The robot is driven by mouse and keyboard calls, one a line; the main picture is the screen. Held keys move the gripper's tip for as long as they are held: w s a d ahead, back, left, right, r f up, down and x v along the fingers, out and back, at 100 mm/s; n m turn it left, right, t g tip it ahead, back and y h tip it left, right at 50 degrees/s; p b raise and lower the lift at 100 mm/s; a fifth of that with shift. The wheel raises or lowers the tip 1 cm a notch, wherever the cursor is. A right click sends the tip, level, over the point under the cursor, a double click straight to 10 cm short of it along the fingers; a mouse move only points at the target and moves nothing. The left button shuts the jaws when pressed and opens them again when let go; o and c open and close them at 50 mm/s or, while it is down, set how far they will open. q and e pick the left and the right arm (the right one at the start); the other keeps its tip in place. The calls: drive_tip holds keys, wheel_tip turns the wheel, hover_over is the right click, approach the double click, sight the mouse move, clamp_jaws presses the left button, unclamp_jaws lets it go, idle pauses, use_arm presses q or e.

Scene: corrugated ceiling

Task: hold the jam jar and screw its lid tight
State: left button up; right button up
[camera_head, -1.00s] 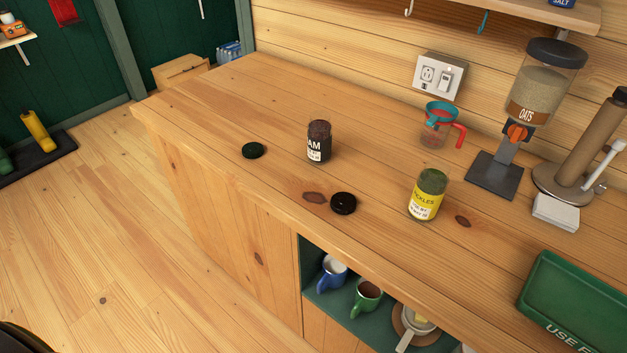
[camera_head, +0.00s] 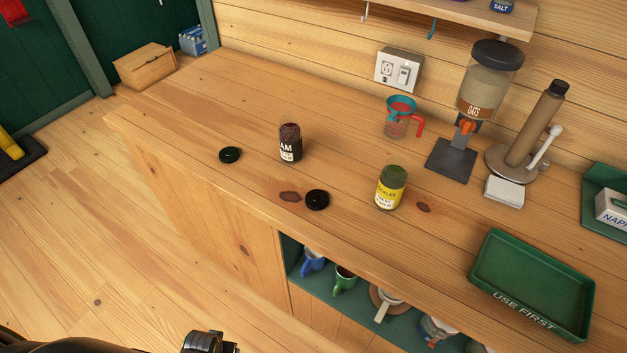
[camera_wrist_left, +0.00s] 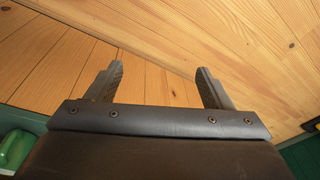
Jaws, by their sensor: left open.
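The jam jar (camera_head: 290,143) stands upright on the wooden counter, dark with a black and white label and no lid on it. A dark green lid (camera_head: 230,155) lies flat to its left. A black lid (camera_head: 317,200) lies flat in front of it, nearer the counter's edge. I cannot tell which lid fits the jam jar. My left gripper (camera_wrist_left: 160,85) is open and empty in the left wrist view, over wooden planks. Part of my left arm (camera_head: 205,343) shows at the bottom left of the head view, well short of the counter. My right gripper is not in view.
An open pickles jar (camera_head: 391,188) with a yellow label stands right of the black lid. Behind are a measuring cup (camera_head: 400,119), an oats dispenser (camera_head: 485,85) and a paper-towel holder (camera_head: 535,125). A green tray (camera_head: 530,282) lies at right.

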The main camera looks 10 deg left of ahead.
use_arm(q)
drive_tip(key=w+d+r+p, duration=0.1)
drive_tip(key=w+r+p, duration=0.3)
drive_tip(key=r, duration=0.7)
drive_tip(key=w+d+r+p, duration=0.1)
drive_tip(key=w+r+p, duration=0.25)
drive_tip(key=r, duration=0.75)
drive_tip(key=w+d+r+p, duration=0.1)
drive_tip(key=w+r+p, duration=0.25)
drive_tip(key=r, duration=0.85)
drive_tip(key=w+d+r+g+h+p, duration=0.1)
drive_tip(key=w+d+r+g, duration=0.1)
drive_tip(key=w+d+r, duration=1.5)
drive_tip(key=w+d, duration=0.1)
drive_tip(key=w, duration=0.3)
drive_tip(key=shift+d, duration=0.15)
